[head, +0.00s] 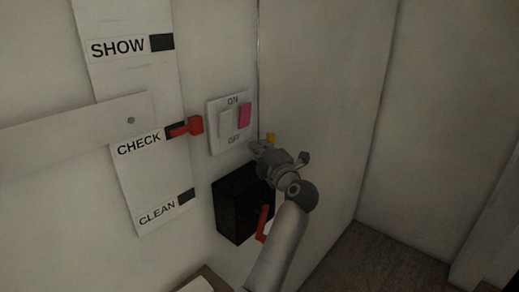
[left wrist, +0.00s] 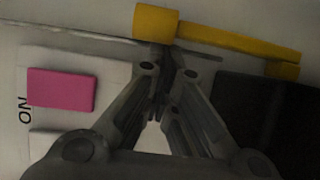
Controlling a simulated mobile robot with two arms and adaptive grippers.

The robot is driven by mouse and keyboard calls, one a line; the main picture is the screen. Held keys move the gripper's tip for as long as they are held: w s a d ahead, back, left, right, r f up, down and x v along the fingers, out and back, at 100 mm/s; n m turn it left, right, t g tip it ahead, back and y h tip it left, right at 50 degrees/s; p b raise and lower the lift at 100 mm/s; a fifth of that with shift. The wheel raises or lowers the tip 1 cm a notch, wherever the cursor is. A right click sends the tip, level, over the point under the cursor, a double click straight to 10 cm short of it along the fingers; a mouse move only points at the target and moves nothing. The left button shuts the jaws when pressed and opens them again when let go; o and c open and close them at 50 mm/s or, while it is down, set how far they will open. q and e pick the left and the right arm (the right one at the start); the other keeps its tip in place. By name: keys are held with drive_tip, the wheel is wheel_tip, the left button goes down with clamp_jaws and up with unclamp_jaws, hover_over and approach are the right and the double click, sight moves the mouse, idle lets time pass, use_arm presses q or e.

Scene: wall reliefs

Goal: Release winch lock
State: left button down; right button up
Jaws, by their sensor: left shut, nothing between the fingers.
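My left gripper (head: 258,147) is at the wall panel, just below the ON/OFF plate and above the black box. Its fingers are together and empty; in the left wrist view the fingertips (left wrist: 163,62) lie close below a yellow lever (left wrist: 235,38). I cannot tell if they touch it. No label names the winch lock. A black box (head: 236,210) with a red handle (head: 263,222) is below, partly hidden by my left arm. My right gripper is not in view.
The white ON/OFF plate (head: 215,138) with a pink rocker (head: 244,115) is just above the gripper. A red lever (head: 195,125) sticks out at the CHECK slot on a white panel marked SHOW, CHECK and CLEAN. A wall corner is close on the right.

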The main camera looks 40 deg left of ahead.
use_arm(q)
drive_tip(key=shift+d, duration=0.25)
drive_tip(key=shift+d+f+m+y+b, duration=0.1)
drive_tip(key=shift+d+m+y+b, duration=0.15)
drive_tip(key=shift+b, duration=0.25)
drive_tip(key=shift+t, duration=0.4)
drive_tip(key=s+d+f+m+t+y+b, duration=0.1)
drive_tip(key=s+d+f+m+t+b, duration=0.2)
drive_tip(key=d+f+b, duration=0.3)
drive_tip(key=s+d+f+m+t+y+b, duration=0.2)
drive_tip(key=s+d+f+m+t+b, duration=0.1)
drive_tip(key=d+f+b, duration=0.4)
drive_tip(key=shift+s+d+m+t, duration=0.2)
drive_tip(key=shift+d+m+t, duration=0.55)
drive_tip(key=shift+t, duration=0.25)
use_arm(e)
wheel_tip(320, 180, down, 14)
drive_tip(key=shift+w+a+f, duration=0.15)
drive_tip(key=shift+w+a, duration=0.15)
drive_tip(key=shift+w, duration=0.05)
use_arm(q)
drive_tip(key=shift+f, duration=0.1)
